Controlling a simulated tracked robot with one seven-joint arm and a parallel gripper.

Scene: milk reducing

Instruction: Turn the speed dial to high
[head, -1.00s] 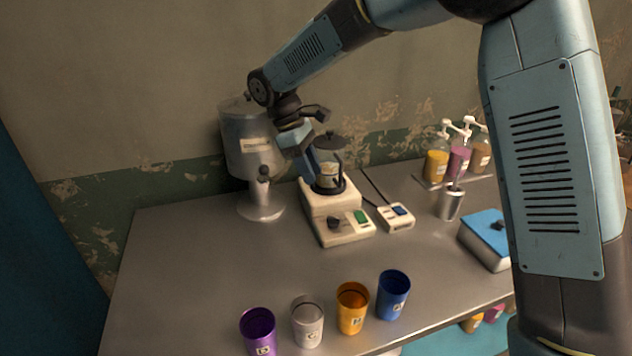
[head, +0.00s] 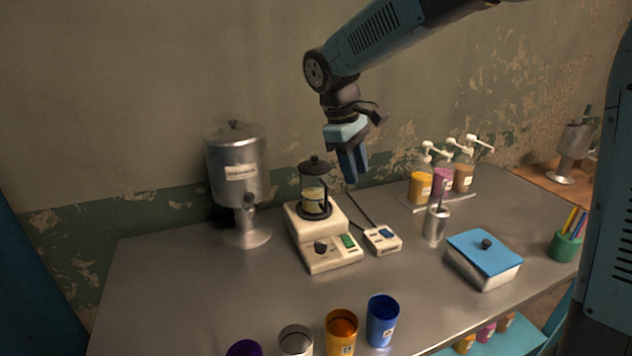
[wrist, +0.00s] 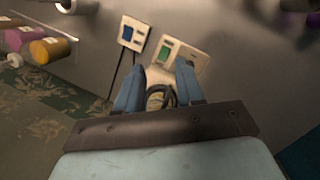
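The speed dial (head: 320,247) is a small black knob on the front of a cream heater base (head: 330,259), left of a green switch (head: 348,241). A glass jar (head: 313,196) with a dark lid and handle stands on the base. My gripper (head: 354,178) is in the air above and right of the jar, fingers pointing down and touching nothing. In the wrist view its two blue fingers (wrist: 158,82) are apart and empty, with the cream base (wrist: 190,52) and green switch beyond the tips. I cannot make out the dial in that view.
A small box with a blue switch (head: 383,240) sits right of the base. A metal dispenser (head: 238,170) stands to the left. A metal cup (head: 435,226) and a blue-lidded box (head: 484,259) are to the right.

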